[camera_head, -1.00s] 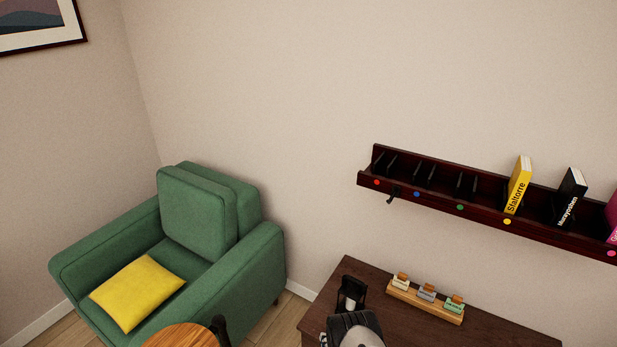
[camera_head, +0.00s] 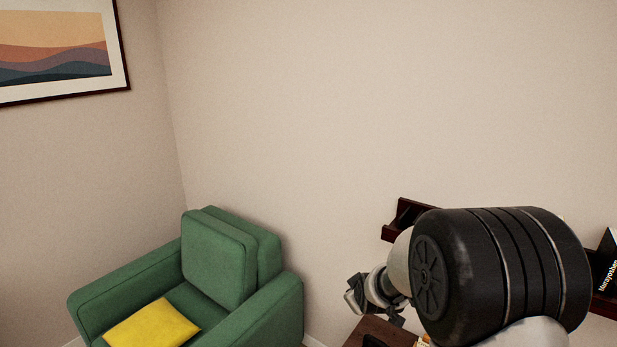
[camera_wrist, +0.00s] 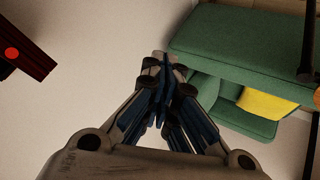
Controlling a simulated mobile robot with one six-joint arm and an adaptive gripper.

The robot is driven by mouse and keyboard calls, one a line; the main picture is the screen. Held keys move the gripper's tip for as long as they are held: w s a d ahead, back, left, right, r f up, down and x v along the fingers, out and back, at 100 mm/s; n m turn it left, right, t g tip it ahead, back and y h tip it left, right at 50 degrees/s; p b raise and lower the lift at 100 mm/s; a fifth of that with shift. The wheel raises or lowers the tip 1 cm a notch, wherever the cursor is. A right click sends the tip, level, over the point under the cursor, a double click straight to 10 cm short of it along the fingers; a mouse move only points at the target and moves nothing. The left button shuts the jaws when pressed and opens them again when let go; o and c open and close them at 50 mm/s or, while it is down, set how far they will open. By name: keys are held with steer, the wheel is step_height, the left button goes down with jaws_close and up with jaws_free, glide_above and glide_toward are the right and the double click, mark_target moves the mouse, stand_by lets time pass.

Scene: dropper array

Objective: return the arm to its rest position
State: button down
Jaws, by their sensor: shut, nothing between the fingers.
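My gripper (camera_head: 362,294) shows small in the head view, left of a large black joint of my arm, in front of the wall and above the table's left end. In the wrist view my gripper (camera_wrist: 163,75) has its fingers together and nothing between them. My arm is raised and covers much of the shelf and table in the head view.
The dark wall shelf (camera_head: 392,233) is mostly hidden behind my arm; a black book (camera_head: 607,270) stands on it at the right. The dark table (camera_head: 385,330) shows at the bottom. A green armchair (camera_head: 285,315) with a yellow cushion (camera_head: 152,325) stands left. A framed picture (camera_head: 60,50) hangs upper left.

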steer(key=s+d+r+m+g, duration=0.1)
steer(key=s+r+m, duration=0.1)
steer(key=s+r, duration=0.6)
steer(key=s+r+m+g, duration=0.1)
steer(key=s+r+m, duration=0.1)
steer(key=s+r, duration=0.65)
steer(key=s+f+m+g, duration=0.1)
steer(key=s+m+g, duration=0.1)
steer(key=s, duration=2)
steer(key=shift+s+d+f+m, duration=0.25)
steer(key=shift+s+d+m, duration=0.1)
steer(key=shift+m, duration=0.15)
